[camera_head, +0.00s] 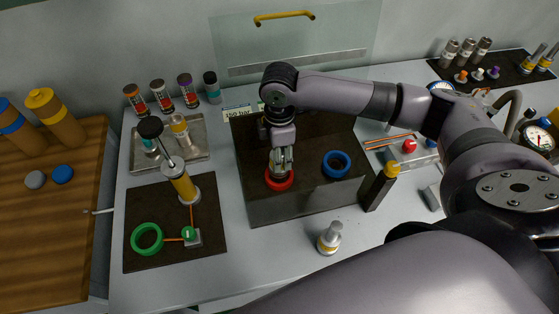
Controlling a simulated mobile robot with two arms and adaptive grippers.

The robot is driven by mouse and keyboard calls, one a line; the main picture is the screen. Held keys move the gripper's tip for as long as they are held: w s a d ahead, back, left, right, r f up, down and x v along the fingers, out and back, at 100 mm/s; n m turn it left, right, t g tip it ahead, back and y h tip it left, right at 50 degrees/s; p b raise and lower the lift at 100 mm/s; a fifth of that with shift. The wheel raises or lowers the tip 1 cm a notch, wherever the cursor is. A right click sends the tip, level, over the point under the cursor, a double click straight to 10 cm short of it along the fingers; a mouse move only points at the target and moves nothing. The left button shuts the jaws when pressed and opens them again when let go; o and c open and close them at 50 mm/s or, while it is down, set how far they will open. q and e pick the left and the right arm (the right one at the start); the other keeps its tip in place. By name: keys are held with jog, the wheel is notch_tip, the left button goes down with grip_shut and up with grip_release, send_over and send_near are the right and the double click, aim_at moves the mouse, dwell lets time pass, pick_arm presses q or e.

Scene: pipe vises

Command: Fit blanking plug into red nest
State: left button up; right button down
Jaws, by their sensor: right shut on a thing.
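The red nest (279,181) is a red ring on the dark block in the middle of the bench. My right gripper (281,166) points down directly over it, with its fingertips at the ring. It is shut on a small part, taken to be the blanking plug, which the fingers and ring mostly hide. I cannot tell how deep that part sits in the nest. A blue ring (336,164) lies to the right on the same block. My left gripper is not in view.
A dark post with a yellow top (381,187) stands right of the block. A silver fitting with a yellow band (329,238) stands in front. A dark mat with a green ring (146,239) and a yellow cylinder (181,184) lies left. A clear panel (295,40) stands behind.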

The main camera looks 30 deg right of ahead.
notch_tip(320, 180, down, 4)
jog(key=shift+r+p, duration=0.2)
jog(key=shift+p, duration=0.1)
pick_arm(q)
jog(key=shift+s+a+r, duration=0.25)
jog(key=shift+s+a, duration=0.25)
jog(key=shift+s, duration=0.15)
pick_arm(e)
jog(key=shift+f, duration=0.3)
jog(key=c, duration=1)
grip_release()
jog(key=shift+f, duration=0.1)
pick_arm(q)
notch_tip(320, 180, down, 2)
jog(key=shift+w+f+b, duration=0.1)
jog(key=shift+b, duration=1.05)
pick_arm(e)
notch_tip(320, 180, up, 12)
jog(key=shift+r, duration=0.15)
